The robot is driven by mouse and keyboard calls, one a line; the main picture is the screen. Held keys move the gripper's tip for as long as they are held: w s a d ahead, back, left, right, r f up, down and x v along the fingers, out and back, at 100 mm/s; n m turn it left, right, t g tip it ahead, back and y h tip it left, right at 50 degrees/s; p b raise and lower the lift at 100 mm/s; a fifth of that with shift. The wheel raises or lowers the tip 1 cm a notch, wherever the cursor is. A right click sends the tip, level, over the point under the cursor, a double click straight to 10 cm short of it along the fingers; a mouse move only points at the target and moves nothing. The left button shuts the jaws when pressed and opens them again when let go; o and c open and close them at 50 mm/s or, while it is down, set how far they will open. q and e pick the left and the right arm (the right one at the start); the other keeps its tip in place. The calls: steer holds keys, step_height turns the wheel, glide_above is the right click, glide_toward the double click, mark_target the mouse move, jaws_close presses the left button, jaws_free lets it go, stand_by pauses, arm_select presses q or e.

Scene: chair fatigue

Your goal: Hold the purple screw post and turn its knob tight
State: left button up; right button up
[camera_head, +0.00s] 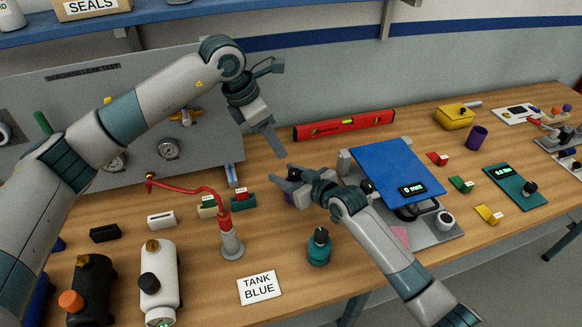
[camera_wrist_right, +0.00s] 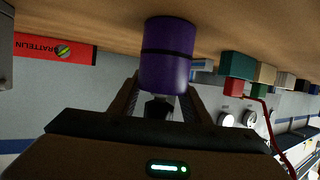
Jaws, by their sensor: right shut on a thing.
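The purple screw post (camera_wrist_right: 167,55) is a purple cylinder with a dark band, standing on the table in the right wrist view. Its dark knob (camera_wrist_right: 158,107) shows between my right fingers, partly in shadow. My right gripper (camera_head: 286,180) is shut on the post, with a finger on each side of it. In the head view the gripper hides most of the post; only a little purple (camera_head: 289,198) shows beneath. My left gripper (camera_head: 275,148) hangs above and slightly left of the post, clear of it, pointing down. Its finger gap is not visible.
A red spirit level (camera_head: 345,125) lies behind. A blue plate device (camera_head: 395,172) stands right of the post. A grey gauge panel (camera_head: 205,140) stands behind left.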

mark_target(293, 172)
arm_select(q)
steer(key=shift+s+d+n, duration=0.1)
steer(key=shift+s+n, duration=0.05)
steer(key=shift+n, duration=0.25)
steer(key=x, duration=1.2)
stand_by(0.3)
steer(key=c, duration=0.8)
